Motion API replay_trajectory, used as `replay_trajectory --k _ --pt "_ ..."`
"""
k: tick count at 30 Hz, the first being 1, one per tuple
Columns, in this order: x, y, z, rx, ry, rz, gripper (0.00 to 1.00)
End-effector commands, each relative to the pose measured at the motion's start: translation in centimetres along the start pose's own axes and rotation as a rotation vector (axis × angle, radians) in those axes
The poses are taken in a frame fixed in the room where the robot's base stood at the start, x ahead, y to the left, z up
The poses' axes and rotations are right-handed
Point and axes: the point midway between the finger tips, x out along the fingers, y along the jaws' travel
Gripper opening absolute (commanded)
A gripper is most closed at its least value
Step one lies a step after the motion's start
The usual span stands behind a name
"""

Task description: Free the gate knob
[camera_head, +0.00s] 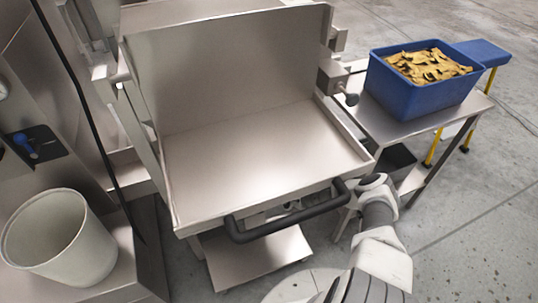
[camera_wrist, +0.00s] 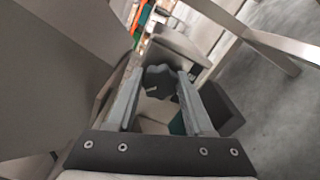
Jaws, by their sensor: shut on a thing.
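In the wrist view a dark lobed knob (camera_wrist: 160,76) sits between the tips of my gripper (camera_wrist: 162,88). My gripper is shut on it, with one finger on each side. I take it for the gate knob, though its mount is hidden. In the head view my wrist reaches beneath the front right corner of a steel tray (camera_head: 250,150), beside a dark bar handle (camera_head: 290,214). The fingers and the held knob are hidden there. A separate black ball knob (camera_head: 351,99) sticks out at the tray's right side.
A blue bin (camera_head: 415,98) of yellow-brown pieces stands on a steel side table (camera_head: 400,126) at right. A pale bucket (camera_head: 70,255) stands at lower left, below a blue-handled lever (camera_head: 24,142). Open concrete floor lies at lower right.

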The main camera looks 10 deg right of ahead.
Motion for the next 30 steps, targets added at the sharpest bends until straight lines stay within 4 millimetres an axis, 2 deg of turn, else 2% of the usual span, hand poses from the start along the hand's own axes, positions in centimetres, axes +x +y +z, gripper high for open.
replay_trajectory --k 12,30 --pt "-0.11 -0.05 0.15 -0.211 -0.002 -0.003 0.0" --pt "-0.11 -0.09 0.13 -0.248 -0.002 -0.003 0.0"
